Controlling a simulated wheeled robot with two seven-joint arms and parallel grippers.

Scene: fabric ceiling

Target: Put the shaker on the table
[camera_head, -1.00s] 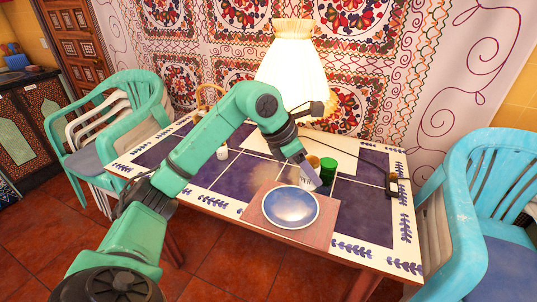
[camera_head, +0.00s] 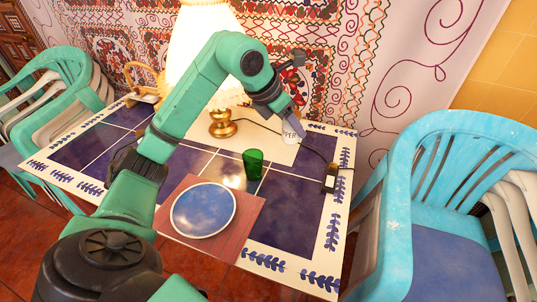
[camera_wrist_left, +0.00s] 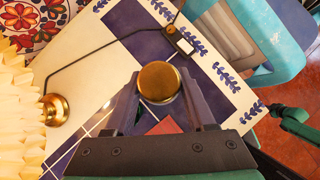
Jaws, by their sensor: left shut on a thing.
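The shaker (camera_head: 292,131) is a small white container with dark lettering on its side. In the left wrist view its round gold lid (camera_wrist_left: 158,82) faces the camera between my fingers. My left gripper (camera_head: 297,121) is shut on it, over the table's right part, beyond the green cup. The shaker appears to be held above the tabletop; its base height is hard to judge. The table (camera_head: 285,258) has dark blue tiles and a white border with blue leaves. My right gripper does not show.
A blue plate (camera_head: 203,209) lies on a reddish board (camera_head: 243,230) at the front. A green cup (camera_head: 253,163) stands behind it. A lit lamp (camera_head: 222,125) stands at the back; its cord runs to a small box (camera_head: 331,178). The front right tiles are clear. A turquoise chair (camera_head: 400,200) stands right.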

